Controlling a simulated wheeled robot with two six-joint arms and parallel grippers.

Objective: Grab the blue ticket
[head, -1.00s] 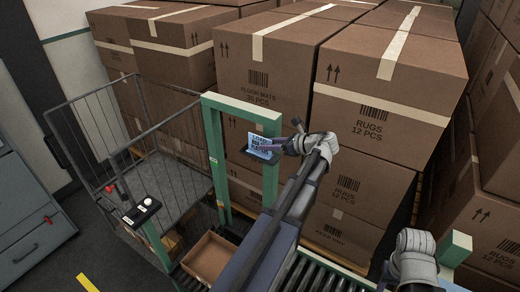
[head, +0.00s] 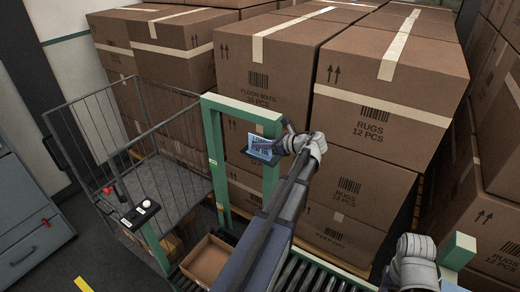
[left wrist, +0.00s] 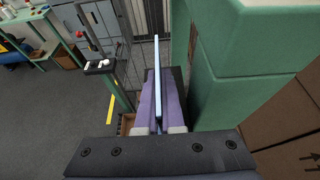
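The blue ticket (head: 259,145) is a light blue card with dark print, upright at a small dark holder on the green gantry post. In the left wrist view the ticket (left wrist: 156,55) shows edge-on as a thin pale blue strip between the purple finger pads. My left gripper (head: 279,148) reaches it from the right. In the left wrist view my left gripper (left wrist: 158,100) is closed up against both faces of the ticket. My right gripper's fingers are out of view; only part of that arm shows at lower right of the head view.
The green gantry frame (head: 213,150) stands around the ticket, close to my left gripper in the wrist view. Stacked brown cartons (head: 375,95) fill the back and right. A wire cage cart (head: 120,130) stands left. An open brown box (head: 207,260) sits below, by the rollers.

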